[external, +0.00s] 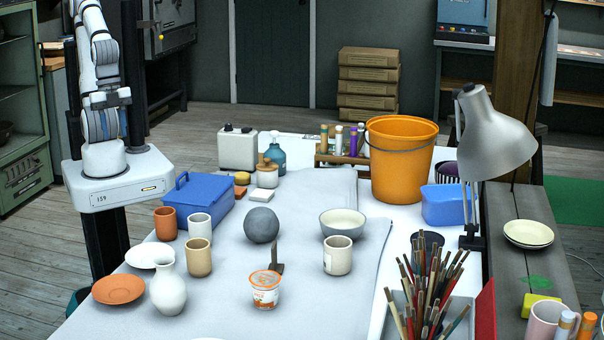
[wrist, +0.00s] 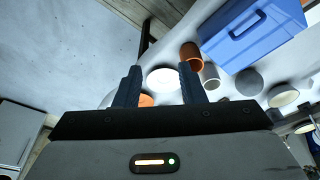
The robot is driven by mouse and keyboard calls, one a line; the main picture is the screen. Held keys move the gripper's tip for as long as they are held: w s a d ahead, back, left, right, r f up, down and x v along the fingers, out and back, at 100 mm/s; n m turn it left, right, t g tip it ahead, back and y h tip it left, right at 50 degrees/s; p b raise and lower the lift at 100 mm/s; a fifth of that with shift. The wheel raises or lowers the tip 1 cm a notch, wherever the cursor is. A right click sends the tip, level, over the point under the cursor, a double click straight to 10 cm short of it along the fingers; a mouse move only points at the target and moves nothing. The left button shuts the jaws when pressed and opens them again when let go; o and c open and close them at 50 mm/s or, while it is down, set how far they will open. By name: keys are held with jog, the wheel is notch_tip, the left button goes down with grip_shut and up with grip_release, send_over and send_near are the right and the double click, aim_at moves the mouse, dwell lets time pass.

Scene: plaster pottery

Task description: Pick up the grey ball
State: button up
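The grey ball (external: 262,225) is a round, matte ball resting on the grey cloth near the middle of the table in the external view. It also shows in the wrist view (wrist: 249,82), small and to the right of the fingers. My gripper (wrist: 160,78) is open in the wrist view, with its two dark fingers apart and nothing held between them. It is far from the ball. In the external view my arm is folded upright at the far left, and I cannot make out the fingers there.
A small dark upright piece (external: 277,255) and a pottery bowl (external: 342,222) stand close to the ball. A beige cup (external: 198,257), white vase (external: 168,288), printed tub (external: 265,290) and blue toolbox (external: 204,200) surround it further out. Brushes (external: 430,290) and a lamp (external: 495,140) stand right.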

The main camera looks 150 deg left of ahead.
jog(key=shift+o, duration=0.4)
jog(key=o, duration=1.3)
jog(key=n+g+b, duration=0.1)
jog(key=n+g, duration=0.2)
send_over(261, 222)
jog(key=s+a, duration=0.1)
jog(key=s, duration=0.3)
notch_tip(261, 222, down, 15)
jog(key=shift+a+r, duration=0.1)
jog(key=shift+w+a+f+p, duration=0.1)
jog(key=shift+f+p, duration=0.05)
jog(key=shift+f, duration=1.15)
jog(key=shift+w+a+f+p, duration=0.1)
jog(key=shift+w+f, duration=0.05)
jog(key=shift+f, duration=1.15)
jog(key=shift+w+f+p, duration=0.1)
jog(key=shift+f+p, duration=0.05)
jog(key=shift+f, duration=1.15)
